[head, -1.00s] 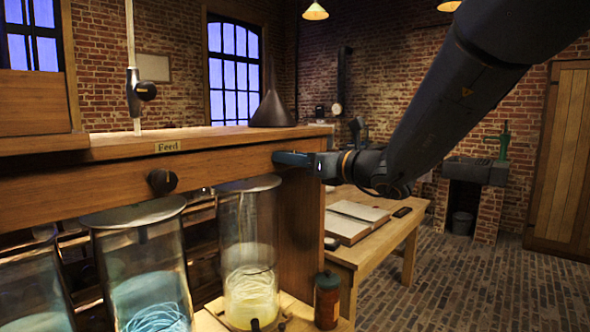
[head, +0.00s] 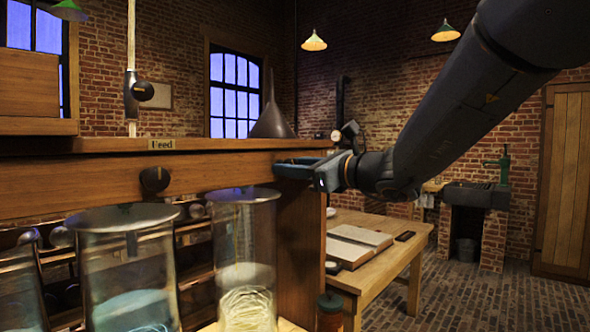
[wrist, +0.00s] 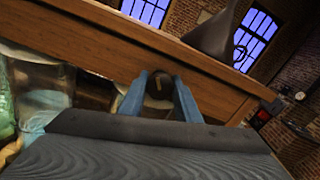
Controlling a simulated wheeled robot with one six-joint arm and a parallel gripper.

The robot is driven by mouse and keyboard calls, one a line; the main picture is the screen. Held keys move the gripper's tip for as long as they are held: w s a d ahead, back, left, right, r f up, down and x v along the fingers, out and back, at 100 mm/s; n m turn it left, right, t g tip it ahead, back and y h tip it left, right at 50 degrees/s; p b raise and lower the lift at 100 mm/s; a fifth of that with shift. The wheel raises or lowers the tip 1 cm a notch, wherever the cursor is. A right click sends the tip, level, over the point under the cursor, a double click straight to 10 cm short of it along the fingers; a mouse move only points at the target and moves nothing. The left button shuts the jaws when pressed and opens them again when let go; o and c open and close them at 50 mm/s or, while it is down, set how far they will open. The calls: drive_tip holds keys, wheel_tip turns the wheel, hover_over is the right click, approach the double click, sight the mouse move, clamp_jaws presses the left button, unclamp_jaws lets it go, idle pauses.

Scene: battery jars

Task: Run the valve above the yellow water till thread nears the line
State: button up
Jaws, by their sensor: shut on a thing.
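My gripper (head: 297,168) is at the front of the wooden beam, to the upper right of the jar with pale yellow thread (head: 246,262). In the wrist view its two blue fingers (wrist: 159,92) are shut on a dark round valve knob (wrist: 158,84), one finger on each side. The head view does not show this knob; my gripper covers that spot. The yellow thread lies coiled low in the clear glass jar. I cannot make out a line on the jar or the exact water level.
A jar with blue thread (head: 130,275) stands left of the yellow one, under another dark knob (head: 154,179). A dark funnel (head: 272,118) stands on the beam's top.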

drive_tip(key=shift+b, duration=0.35)
drive_tip(key=n+b, duration=0.1)
drive_tip(key=b, duration=0.1)
drive_tip(key=shift+f+n+b, duration=0.15)
drive_tip(key=shift+n+b, duration=0.75)
drive_tip(key=shift+b, duration=0.25)
idle(6.3)
